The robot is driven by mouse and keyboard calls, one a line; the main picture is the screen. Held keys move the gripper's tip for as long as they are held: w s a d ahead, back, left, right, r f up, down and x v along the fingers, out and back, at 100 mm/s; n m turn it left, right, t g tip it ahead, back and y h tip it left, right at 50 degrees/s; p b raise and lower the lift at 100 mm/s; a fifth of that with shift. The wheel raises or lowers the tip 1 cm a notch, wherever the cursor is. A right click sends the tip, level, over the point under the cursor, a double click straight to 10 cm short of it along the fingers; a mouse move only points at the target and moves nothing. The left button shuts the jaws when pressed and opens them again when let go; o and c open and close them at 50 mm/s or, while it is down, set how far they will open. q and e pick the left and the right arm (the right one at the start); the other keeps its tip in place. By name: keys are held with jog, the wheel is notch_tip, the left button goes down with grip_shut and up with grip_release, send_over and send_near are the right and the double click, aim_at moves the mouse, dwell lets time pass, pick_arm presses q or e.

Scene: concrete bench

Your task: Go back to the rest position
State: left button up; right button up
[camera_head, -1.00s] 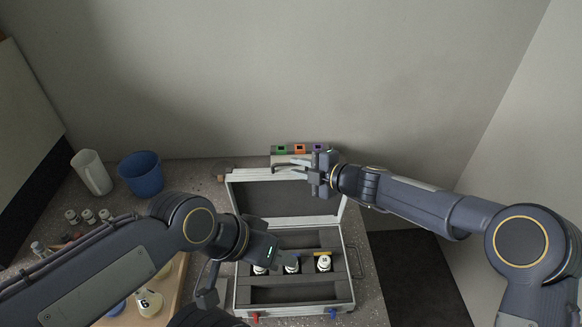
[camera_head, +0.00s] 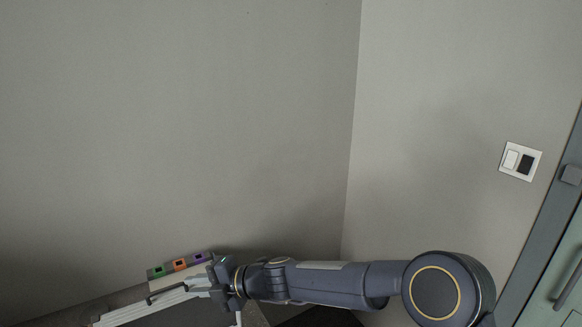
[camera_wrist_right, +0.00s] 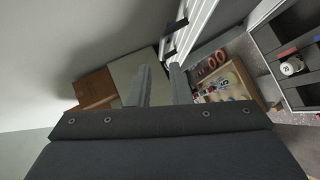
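My right gripper (camera_head: 206,281) is at the lower left of the head view, its arm reaching in from the right. It is beside the raised lid (camera_head: 160,314) of the silver case; whether it touches the lid is unclear. In the right wrist view its two fingers (camera_wrist_right: 161,80) stand apart, with no object seen held between them. The lid's pale ridged edge (camera_wrist_right: 192,30) runs just beyond the fingers. The case's dark inside (camera_wrist_right: 282,38) shows at the right with a white-capped vial (camera_wrist_right: 291,66). My left gripper is outside both current views.
A block with green, orange and purple squares (camera_head: 179,265) sits behind the lid. A wooden tray (camera_wrist_right: 243,82) with orange-handled items shows in the wrist view. Walls rise behind and right, with a switch plate (camera_head: 520,161) and a green door (camera_head: 556,275).

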jog(key=s+d+r+n+t+h+b, duration=0.15)
jog(key=s+d+r+n, duration=0.25)
jog(key=d+n, duration=0.75)
jog(key=s+d+r+n+t+h, duration=0.1)
jog(key=s+d+r+n+h, duration=0.2)
jog(key=d+n, duration=0.9)
jog(key=s+d+f+n+t+h, duration=0.1)
jog(key=s+d+f+n+h, duration=0.2)
jog(key=s+d+n, duration=0.4)
jog(key=s+d+f+n+h+b, duration=0.1)
jog(key=s+d+f+n+h, duration=0.2)
jog(key=s+d, duration=0.8)
jog(key=d+f+n, duration=0.2)
jog(key=d+n, duration=0.2)
jog(key=shift+s+d+t, duration=0.3)
jog(key=shift+d+t, duration=0.05)
jog(key=shift+n, duration=0.25)
